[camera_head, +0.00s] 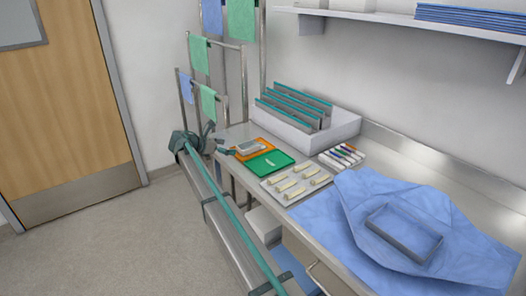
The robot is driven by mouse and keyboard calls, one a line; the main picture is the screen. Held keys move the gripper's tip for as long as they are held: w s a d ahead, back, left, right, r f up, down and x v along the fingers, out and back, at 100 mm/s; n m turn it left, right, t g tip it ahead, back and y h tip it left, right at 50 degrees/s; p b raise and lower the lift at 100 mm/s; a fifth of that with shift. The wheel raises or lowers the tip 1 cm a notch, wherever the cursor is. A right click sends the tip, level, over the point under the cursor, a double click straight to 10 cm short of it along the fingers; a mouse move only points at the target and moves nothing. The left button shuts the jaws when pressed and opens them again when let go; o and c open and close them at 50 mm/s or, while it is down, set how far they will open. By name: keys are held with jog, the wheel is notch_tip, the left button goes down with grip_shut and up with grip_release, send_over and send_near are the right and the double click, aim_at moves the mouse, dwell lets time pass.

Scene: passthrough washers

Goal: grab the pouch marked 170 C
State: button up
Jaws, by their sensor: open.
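No marking of 170 C can be read in this view, so I cannot tell which item is the pouch. Several flat grey pieces with teal edges (297,104) stand upright in a white holder (342,128) at the back of the steel counter. A green flat item (270,162) with a small pale label lies near the counter's left end, beside an orange tray (254,143) with a grey and white object on it. My gripper (216,140) appears at the counter's left end, open, with nothing seen between its fingers. It is left of the orange tray and apart from the holder.
A tray of several cream-coloured rolls (276,190) and a box of coloured pens (341,157) lie mid-counter. A blue drape (364,198) with a grey rectangular frame (404,233) covers the right. Towel rails (219,75) stand behind; a shelf (400,17) overhangs.

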aim_at(248, 145)
jog(key=shift+w+d+r, duration=0.7)
jog(key=shift+w+d, duration=0.05)
jog(key=shift+w, duration=0.1)
jog(key=p+x, duration=0.1)
jog(key=x, duration=0.3)
jog(key=shift+d+f, duration=0.1)
jog(key=shift+f, duration=0.05)
jog(key=shift+s+p+x, duration=0.1)
jog(key=shift+p+x, duration=0.25)
jog(key=shift+x, duration=1.1)
jog(key=shift+s+p+x, duration=0.15)
jog(key=shift+p+x, duration=0.2)
jog(key=shift+x, duration=1.15)
jog(key=shift+d, duration=0.1)
jog(key=c, duration=0.9)
